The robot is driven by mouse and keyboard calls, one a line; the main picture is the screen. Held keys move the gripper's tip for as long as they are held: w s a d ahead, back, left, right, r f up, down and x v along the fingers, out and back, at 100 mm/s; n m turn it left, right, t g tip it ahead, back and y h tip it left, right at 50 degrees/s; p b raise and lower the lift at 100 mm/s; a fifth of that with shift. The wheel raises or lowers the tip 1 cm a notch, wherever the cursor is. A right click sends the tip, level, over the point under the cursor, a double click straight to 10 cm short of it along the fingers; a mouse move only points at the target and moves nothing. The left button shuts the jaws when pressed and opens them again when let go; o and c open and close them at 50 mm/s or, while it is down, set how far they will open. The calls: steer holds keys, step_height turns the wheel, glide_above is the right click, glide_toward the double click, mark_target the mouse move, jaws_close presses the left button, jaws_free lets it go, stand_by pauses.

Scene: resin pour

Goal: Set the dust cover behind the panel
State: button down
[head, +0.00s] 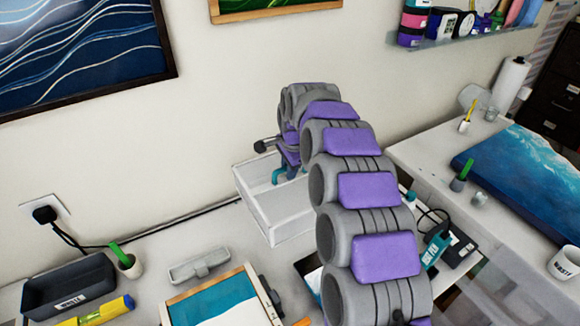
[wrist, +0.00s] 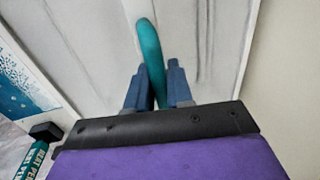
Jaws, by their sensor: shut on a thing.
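The dust cover (head: 275,218) is a pale, box-like thing held tilted near the back wall in the head view. My gripper (wrist: 157,88) is shut on its curved teal handle (wrist: 149,45), which also shows in the head view (head: 279,175). The cover's pale top (wrist: 95,40) fills much of the wrist view. A wood-edged panel with teal and white paint (head: 225,300) lies at the front of the table, left of my arm. A larger blue panel (head: 520,165) lies on the right-hand table. My arm hides part of the cover and the table.
A dark grey tray (head: 68,288), a yellow level (head: 98,312), a cup with a green stick (head: 128,262) and a grey holder (head: 198,264) stand at left. A teal heat pen (head: 436,248) is right of my arm. The wall (head: 130,150) closes off the back.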

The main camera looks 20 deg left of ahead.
mark_target(290, 182)
steer(key=shift+f, duration=2.8)
steer(key=c, duration=0.9)
jaws_free()
